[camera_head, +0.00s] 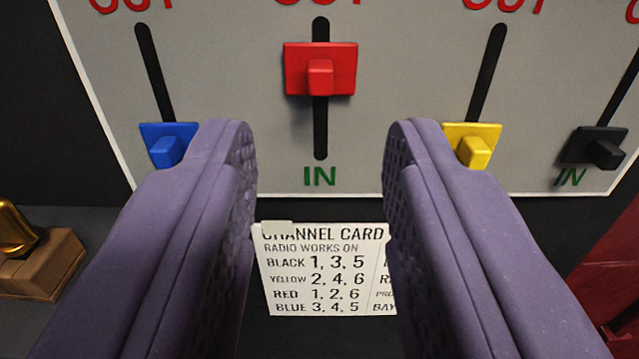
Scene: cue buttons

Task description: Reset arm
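My gripper (319,145) is open, its two purple padded fingers wide apart with nothing between them. It points at a grey panel (235,105) with vertical slots. Between the fingertips and above them, a red slider (320,70) sits in the upper-middle part of its slot, above a green "IN" label. A blue slider (166,146) sits low in its slot, partly behind the left finger. A yellow slider (474,146) sits low, partly behind the right finger. A black slider (597,147) sits low at the right.
A white channel card (325,270) with black text shows below the panel, between the fingers; its right part is hidden. A wooden block (42,265) with a gold piece (14,228) stands at the lower left. A dark red object (612,275) is at the right edge.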

